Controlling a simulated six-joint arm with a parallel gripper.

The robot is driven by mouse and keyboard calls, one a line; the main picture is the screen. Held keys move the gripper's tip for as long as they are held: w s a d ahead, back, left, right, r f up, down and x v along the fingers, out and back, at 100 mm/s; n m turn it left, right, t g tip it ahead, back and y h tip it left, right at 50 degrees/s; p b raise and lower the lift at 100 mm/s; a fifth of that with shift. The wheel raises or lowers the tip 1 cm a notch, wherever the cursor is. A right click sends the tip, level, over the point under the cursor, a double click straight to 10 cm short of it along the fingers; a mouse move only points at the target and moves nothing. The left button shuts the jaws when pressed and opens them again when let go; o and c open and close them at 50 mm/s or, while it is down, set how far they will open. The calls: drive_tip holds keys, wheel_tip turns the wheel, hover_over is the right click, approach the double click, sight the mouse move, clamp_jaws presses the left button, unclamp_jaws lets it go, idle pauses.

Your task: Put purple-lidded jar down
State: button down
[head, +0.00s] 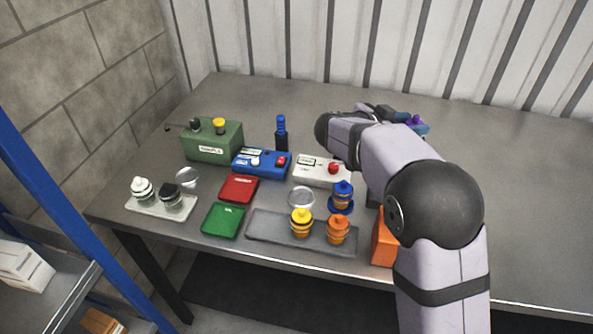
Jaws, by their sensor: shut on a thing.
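The purple-lidded jar (416,119) shows only in part beyond my forearm, at the back right of the bench. Its purple top is visible; its lower body is hidden by my arm. My gripper (402,116), dark and partly hidden behind my own forearm, is at the left side of the jar and shut on it. A bluish patch shows just below the purple top; I cannot tell whether it is part of the jar or something under it. Whether the jar touches the bench is hidden.
Yellow and orange jars stand on a grey tray (270,228), with a blue-lidded jar (343,195) behind. Green (212,143), blue (262,163) and white (315,172) boxes stand left of my arm. An orange block (384,242) is near the front edge. The bench's right side is clear.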

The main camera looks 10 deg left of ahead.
drive_tip(key=s+a+r+n+t+y, duration=0.1)
drive_tip(key=s+a+n+y, duration=0.1)
drive_tip(key=a, duration=0.6)
drive_tip(key=s+a+r+n+t+y, duration=0.1)
drive_tip(key=s+a+y, duration=0.1)
drive_tip(key=a, duration=0.6)
drive_tip(key=n+t+y+p, duration=0.1)
drive_tip(key=n+t+y, duration=0.1)
drive_tip(key=n+y, duration=0.75)
hover_over(223, 227)
drive_tip(key=shift+m+y, duration=0.25)
drive_tip(key=shift+y, duration=0.1)
drive_tip(key=shift+f, duration=7.6)
drive_tip(key=shift+f, duration=0.25)
drive_tip(key=c, duration=1.1)
unclamp_jaws()
drive_tip(key=shift+r, duration=0.15)
